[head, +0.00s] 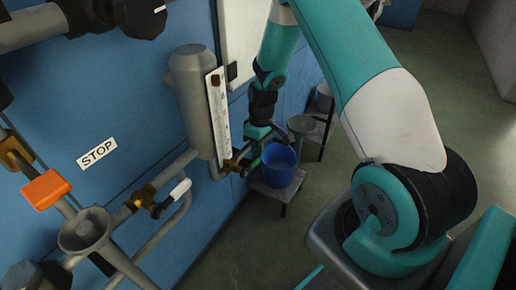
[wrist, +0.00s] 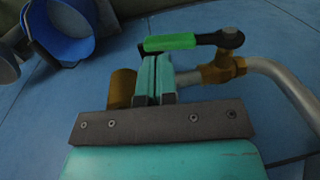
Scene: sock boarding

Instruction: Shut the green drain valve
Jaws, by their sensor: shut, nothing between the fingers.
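The green valve handle (wrist: 170,42) shows in the wrist view, running left from a dark pivot above the brass valve body (wrist: 222,68). It looks roughly in line with the brass end piece (wrist: 122,88) behind my fingers. My gripper (wrist: 155,62) is shut and empty, its fingertips just below the handle in the picture; I cannot tell whether they touch it. In the head view the green handle (head: 254,164) is small, beside the blue bucket, with my gripper (head: 268,138) just above it. The brass valve (head: 232,165) sits at the foot of the gauge.
The blue bucket (head: 279,167) stands on a low stool right of the valve; a grey funnel (head: 300,124) is behind it. A white-handled valve (head: 181,189) and an orange handle (head: 46,189) are to the left. The gauge (head: 217,115) rises close to my wrist.

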